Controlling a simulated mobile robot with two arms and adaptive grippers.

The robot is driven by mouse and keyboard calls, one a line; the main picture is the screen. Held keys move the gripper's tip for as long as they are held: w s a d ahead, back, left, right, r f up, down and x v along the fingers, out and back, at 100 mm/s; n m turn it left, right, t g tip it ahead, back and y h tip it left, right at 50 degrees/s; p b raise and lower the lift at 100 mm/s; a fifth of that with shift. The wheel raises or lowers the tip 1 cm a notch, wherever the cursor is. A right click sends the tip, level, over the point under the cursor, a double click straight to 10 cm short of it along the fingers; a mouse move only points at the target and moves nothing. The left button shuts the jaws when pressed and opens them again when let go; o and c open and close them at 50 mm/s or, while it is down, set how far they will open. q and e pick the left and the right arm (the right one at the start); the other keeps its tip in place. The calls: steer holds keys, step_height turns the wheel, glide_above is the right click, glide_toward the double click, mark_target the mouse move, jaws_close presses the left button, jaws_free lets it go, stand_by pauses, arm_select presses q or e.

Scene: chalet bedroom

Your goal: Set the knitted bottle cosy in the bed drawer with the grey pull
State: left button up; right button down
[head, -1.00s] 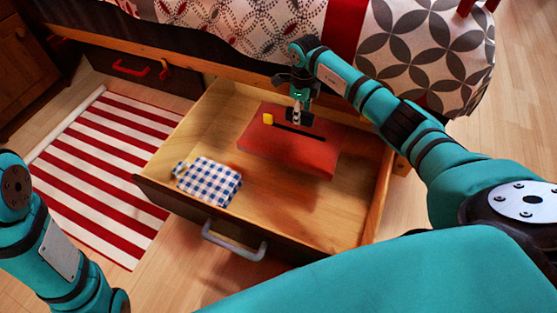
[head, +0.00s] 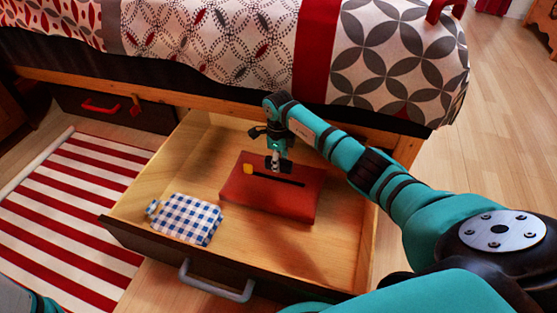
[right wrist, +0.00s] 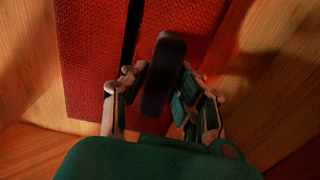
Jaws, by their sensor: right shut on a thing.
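The knitted bottle cosy (head: 258,202) appears to be the flat red ribbed thing with a black stripe and a yellow piece at one end. It is inside the open bed drawer with the grey pull (head: 217,284). My right gripper (head: 276,164) is above it, shut on a dark upright tab that seems part of it. In the right wrist view the tab stands between the fingers (right wrist: 163,100), over the red cosy (right wrist: 88,55). The cosy is level, low over the drawer floor; whether it touches is unclear. My left gripper is out of view.
A blue-and-white checked cloth item (head: 187,218) lies in the drawer's left front. Bare drawer floor (head: 290,250) shows in front of the cosy. A closed drawer with a red pull (head: 100,106) and a striped rug (head: 70,210) are at left. The bed (head: 230,40) rises behind.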

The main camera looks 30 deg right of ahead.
steer(key=shift+r, duration=0.15)
steer(key=c, duration=1)
jaws_free()
steer(key=shift+c, duration=0.2)
